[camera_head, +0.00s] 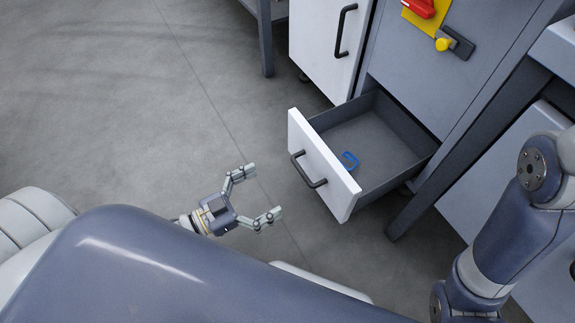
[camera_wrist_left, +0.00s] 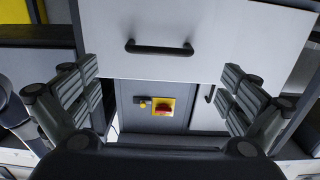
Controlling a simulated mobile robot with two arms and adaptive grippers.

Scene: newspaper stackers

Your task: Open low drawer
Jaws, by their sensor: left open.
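The low drawer (camera_head: 324,170) is pulled out of the grey cabinet, and its inside shows from above in the head view. It has a white front and a black bar handle (camera_head: 308,170). A small blue object (camera_head: 350,161) lies in it. My left gripper (camera_head: 264,192) is open and empty, a short way left of the handle and apart from it. In the left wrist view the handle (camera_wrist_left: 160,48) shows above the space between the open fingers (camera_wrist_left: 160,100). My right arm (camera_head: 500,235) shows at the right, but its gripper is out of view.
A white cabinet door (camera_head: 328,45) with a black handle stands behind the drawer. A red switch (camera_head: 420,7) on a yellow plate and a yellow knob (camera_head: 442,44) are on the grey cabinet. A dark table leg (camera_head: 450,155) stands right of the drawer. The floor at left is clear.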

